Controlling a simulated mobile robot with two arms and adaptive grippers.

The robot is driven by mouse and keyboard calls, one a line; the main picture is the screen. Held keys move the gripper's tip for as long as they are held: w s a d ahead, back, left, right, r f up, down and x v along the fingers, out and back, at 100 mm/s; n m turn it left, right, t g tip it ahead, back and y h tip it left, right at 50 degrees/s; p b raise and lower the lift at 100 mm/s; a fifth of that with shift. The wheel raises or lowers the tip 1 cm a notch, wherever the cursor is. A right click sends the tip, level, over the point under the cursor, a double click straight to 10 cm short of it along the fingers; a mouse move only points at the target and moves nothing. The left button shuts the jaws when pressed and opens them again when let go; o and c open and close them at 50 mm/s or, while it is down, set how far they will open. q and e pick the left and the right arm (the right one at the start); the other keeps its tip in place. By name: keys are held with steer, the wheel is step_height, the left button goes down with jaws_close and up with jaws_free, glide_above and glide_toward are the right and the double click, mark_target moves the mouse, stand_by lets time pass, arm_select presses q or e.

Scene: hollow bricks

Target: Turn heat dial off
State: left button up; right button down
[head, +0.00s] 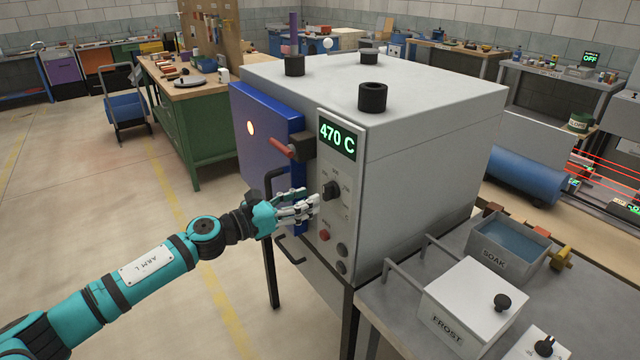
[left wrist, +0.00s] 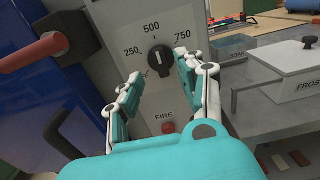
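The heat dial (head: 332,191) is a black knob on the grey front panel of the kiln (head: 430,105). In the left wrist view the dial (left wrist: 159,60) has the marks 250, 500 and 750 around it, and its white pointer line points up near 500. The green display (head: 338,139) above it reads 470 C. My left gripper (head: 314,202) is just in front of the panel, beside the dial. In the left wrist view its fingers (left wrist: 158,70) are spread apart, with the dial seen between them and nothing held. My right gripper is not in view.
A red button (left wrist: 168,128) marked FIRE lies below the dial. The blue kiln door (head: 265,135) with its red handle (head: 282,148) is left of the panel. A FROST box (head: 470,300) and a SOAK basin (head: 508,245) stand on the bench to the right.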

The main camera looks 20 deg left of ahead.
mark_target(324, 192)
arm_select(q)
steer(key=shift+p+x, duration=0.5)
steer(key=shift+x, duration=1.9)
steer(key=shift+s, duration=0.1)
jaws_close()
